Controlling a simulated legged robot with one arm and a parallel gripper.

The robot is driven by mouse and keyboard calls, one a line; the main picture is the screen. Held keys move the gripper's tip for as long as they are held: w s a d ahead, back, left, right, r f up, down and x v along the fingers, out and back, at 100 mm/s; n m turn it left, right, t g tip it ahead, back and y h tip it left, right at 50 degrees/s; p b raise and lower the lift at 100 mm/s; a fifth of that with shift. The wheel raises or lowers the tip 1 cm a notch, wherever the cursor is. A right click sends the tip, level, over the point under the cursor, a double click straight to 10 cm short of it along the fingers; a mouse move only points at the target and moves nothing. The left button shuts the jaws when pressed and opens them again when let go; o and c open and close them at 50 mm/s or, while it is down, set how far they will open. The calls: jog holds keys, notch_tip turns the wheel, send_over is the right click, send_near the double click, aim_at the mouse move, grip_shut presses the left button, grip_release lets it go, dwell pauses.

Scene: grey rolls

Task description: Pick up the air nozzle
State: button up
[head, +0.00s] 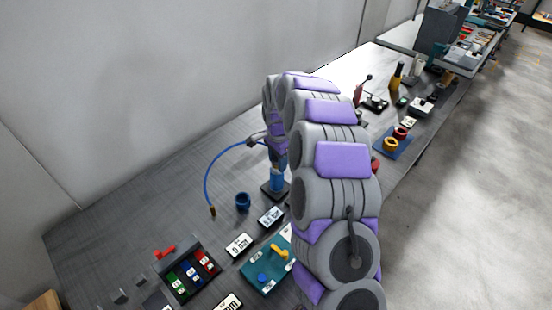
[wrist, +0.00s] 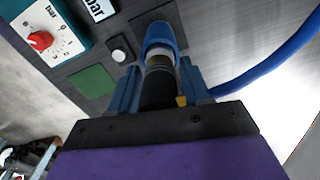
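The air nozzle (wrist: 158,82) shows in the wrist view as an upright piece with a dark body, a pale collar and a blue part beyond it. My gripper (wrist: 160,85) has one blue finger on each side of it. I cannot tell whether the fingers press on it or stand slightly apart. In the head view my gripper (head: 277,160) points down over a blue cylinder (head: 277,180) on a dark base, and the arm hides part of this spot. A blue hose (head: 211,172) curves left from near the gripper to a brass end on the bench.
A blue cup (head: 243,200) stands left of the base. Display blocks (head: 240,244), a teal panel (head: 262,268) and a dark tray of coloured switches (head: 188,275) lie in front. The bench (head: 130,205) is clear at the left. A wall runs behind.

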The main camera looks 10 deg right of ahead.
jog(key=shift+d, duration=0.35)
jog(key=shift+c, duration=1.4)
jog(key=shift+a, duration=0.55)
grip_shut()
jog(key=shift+d, duration=0.1)
jog(key=shift+r+p, duration=0.7)
jog(key=shift+r, duration=1.25)
jog(key=shift+s+f, duration=0.1)
jog(key=shift+s, duration=0.6)
jog(key=s+d+r+p, duration=0.1)
jog(key=s+d, duration=0.3)
jog(key=s, duration=1)
jog(key=shift+d+r+p, duration=0.2)
jog(key=shift+d+p, duration=0.1)
jog(key=shift+p, duration=0.45)
jog(key=shift+w+f, duration=0.1)
jog(key=shift+f, duration=0.1)
